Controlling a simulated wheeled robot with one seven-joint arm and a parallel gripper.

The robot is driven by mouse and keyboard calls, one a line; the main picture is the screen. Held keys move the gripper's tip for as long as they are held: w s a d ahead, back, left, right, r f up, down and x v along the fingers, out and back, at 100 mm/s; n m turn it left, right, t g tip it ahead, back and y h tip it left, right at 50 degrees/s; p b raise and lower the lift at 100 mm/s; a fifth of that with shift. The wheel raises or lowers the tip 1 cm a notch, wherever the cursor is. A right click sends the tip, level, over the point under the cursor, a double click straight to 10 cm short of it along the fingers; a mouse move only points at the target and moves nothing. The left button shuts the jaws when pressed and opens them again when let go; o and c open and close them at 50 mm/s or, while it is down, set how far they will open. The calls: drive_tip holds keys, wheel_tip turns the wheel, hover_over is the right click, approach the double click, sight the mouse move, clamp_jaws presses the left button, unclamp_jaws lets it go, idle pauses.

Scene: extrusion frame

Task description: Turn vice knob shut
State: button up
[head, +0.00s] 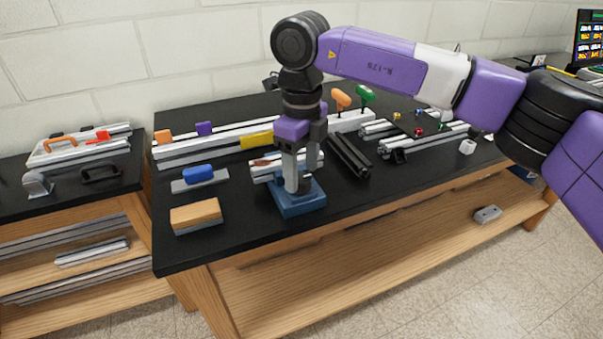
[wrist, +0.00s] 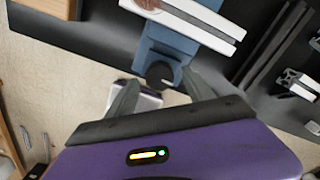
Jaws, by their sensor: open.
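A blue vice (head: 297,203) stands near the front edge of the black bench. In the wrist view the vice body (wrist: 172,58) shows with its round black knob (wrist: 159,74) at the near end. A silver extrusion (head: 268,172) lies across the vice; it also shows in the wrist view (wrist: 195,20). My gripper (head: 293,187) points down over the vice. In the wrist view its two fingers (wrist: 162,90) are spread, one on each side of the knob. I cannot tell whether they touch it. In the head view the fingers partly hide the vice and the knob.
A wooden block (head: 196,216) and a blue-handled tool (head: 198,174) lie left of the vice. Dark extrusions (head: 348,155) lie close on its right. Orange and green handled tools (head: 364,95) stand behind.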

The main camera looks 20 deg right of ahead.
sight(302, 177)
drive_tip(key=shift+f, duration=0.8)
clamp_jaws()
drive_tip(key=shift+m, duration=1.6)
unclamp_jaws()
drive_tip(key=shift+a+r, duration=0.1)
drive_tip(key=shift+r, duration=3.8)
